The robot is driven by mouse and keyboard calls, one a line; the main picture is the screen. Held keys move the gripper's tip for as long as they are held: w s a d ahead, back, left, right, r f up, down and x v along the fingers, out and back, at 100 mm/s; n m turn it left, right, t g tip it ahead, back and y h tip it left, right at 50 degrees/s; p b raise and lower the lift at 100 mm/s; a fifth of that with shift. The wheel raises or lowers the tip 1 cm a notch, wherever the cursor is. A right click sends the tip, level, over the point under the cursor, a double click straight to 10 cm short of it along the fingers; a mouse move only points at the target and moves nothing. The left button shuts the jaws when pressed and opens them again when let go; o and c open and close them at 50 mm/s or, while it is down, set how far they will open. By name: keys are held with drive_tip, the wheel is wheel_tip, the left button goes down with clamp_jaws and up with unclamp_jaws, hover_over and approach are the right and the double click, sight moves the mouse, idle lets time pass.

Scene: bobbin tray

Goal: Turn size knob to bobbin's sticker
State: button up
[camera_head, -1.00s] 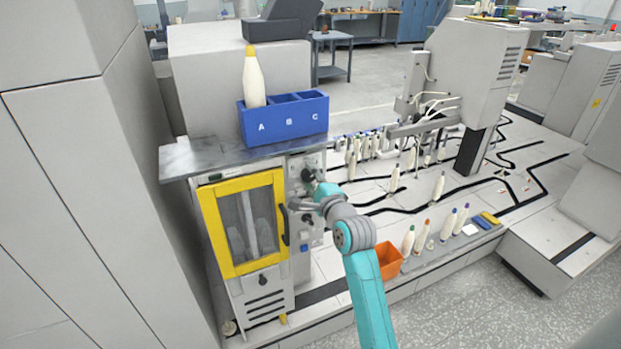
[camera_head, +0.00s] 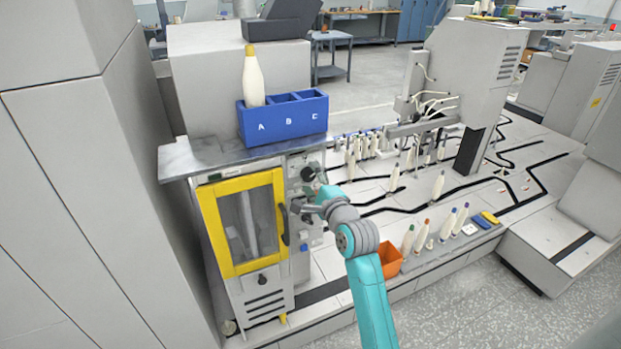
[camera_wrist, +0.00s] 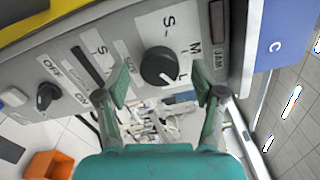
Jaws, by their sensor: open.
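The size knob (camera_wrist: 160,66) is black and round, on a grey panel with the letters S, M and L around it. Its pale mark appears to face the L side. In the head view the knob (camera_head: 308,173) is small, just above my gripper (camera_head: 306,198). In the wrist view my gripper (camera_wrist: 167,92) is open and empty, its teal fingers apart to either side of and below the knob, not touching it as far as I see. The cream bobbin (camera_head: 252,80) with a yellow tip stands upright in compartment A of the blue tray (camera_head: 285,124). No sticker is readable on it.
An ON/OFF knob (camera_wrist: 47,95) and a dark slot (camera_wrist: 87,66) share the panel. A yellow-framed door (camera_head: 210,235) is left of my gripper. An orange bin (camera_head: 389,262) and several bobbins stand to the right.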

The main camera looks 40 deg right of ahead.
drive_tip(key=v, duration=1)
drive_tip(key=shift+s, duration=0.4)
drive_tip(key=shift+a, duration=0.1)
drive_tip(key=s+a+f+n+g+y, duration=0.1)
drive_tip(key=s+a+f+n+y, duration=0.1)
drive_tip(key=s+a+f+n, duration=1.05)
drive_tip(key=s+a+n+y, duration=0.1)
drive_tip(key=s+a+n, duration=0.2)
drive_tip(key=s, duration=0.5)
drive_tip(key=s+a+f+n+g+y, duration=0.1)
drive_tip(key=s+a+n, duration=0.3)
drive_tip(key=s, duration=0.5)
drive_tip(key=s+a+f+n+y, duration=0.1)
drive_tip(key=s+a+n, duration=0.2)
drive_tip(key=s, duration=0.5)
drive_tip(key=shift+s+a+f+n+g, duration=0.15)
drive_tip(key=shift+s+a+n+g, duration=0.2)
drive_tip(key=shift+n, duration=0.5)
drive_tip(key=shift+c, duration=0.2)
